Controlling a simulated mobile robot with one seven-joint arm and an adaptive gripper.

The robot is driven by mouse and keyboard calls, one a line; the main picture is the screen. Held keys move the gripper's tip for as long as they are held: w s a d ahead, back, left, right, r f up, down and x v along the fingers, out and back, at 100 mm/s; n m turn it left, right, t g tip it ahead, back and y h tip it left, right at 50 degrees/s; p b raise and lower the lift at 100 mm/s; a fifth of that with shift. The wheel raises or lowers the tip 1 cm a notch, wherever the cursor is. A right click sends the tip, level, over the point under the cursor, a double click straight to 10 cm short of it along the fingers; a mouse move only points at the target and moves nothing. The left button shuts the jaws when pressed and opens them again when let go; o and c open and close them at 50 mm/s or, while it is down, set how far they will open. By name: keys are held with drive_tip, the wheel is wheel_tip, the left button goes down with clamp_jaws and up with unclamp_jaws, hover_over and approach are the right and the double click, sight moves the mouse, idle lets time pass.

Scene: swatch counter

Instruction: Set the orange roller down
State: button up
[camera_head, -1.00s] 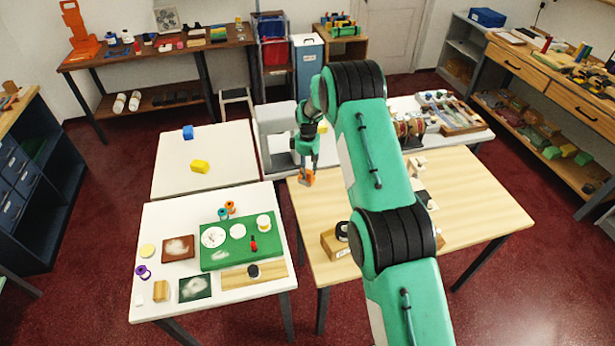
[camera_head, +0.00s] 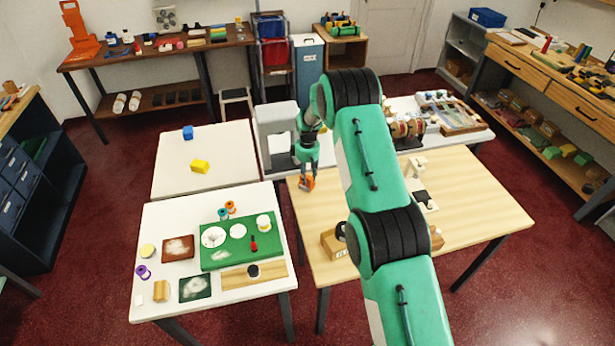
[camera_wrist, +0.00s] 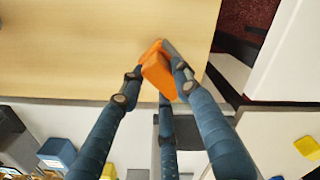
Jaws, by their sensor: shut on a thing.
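The orange roller (camera_head: 307,184) is in my gripper (camera_head: 306,178), over the back left corner of the wooden table (camera_head: 470,205) in the head view. In the wrist view the orange roller (camera_wrist: 158,75) sits between the fingertips of my gripper (camera_wrist: 155,70), which are shut on it. The table top (camera_wrist: 90,40) shows beyond it. I cannot tell whether the roller touches the table. My arm hides part of the middle of the table in the head view.
A wooden block (camera_head: 333,243) stands at the table's front left. A white table with a green mat (camera_head: 215,262) is at the left. Another white table holds a blue block (camera_head: 188,132) and a yellow block (camera_head: 200,167). The table's left part near the roller looks clear.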

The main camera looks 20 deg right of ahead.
drive_tip(key=shift+f+b, duration=0.3)
drive_tip(key=shift+f, duration=0.1)
drive_tip(key=shift+s+f, duration=0.25)
drive_tip(key=shift+f, duration=0.15)
clamp_jaws()
drive_tip(key=o, duration=1.3)
unclamp_jaws()
drive_tip(key=shift+f, duration=0.15)
drive_tip(key=shift+r, duration=0.2)
drive_tip(key=shift+w+r+p, duration=0.1)
drive_tip(key=shift+r+p, duration=0.25)
drive_tip(key=shift+r, duration=0.25)
drive_tip(key=r, duration=1.2)
drive_tip(key=shift+w+r, duration=0.15)
drive_tip(key=shift+w, duration=0.05)
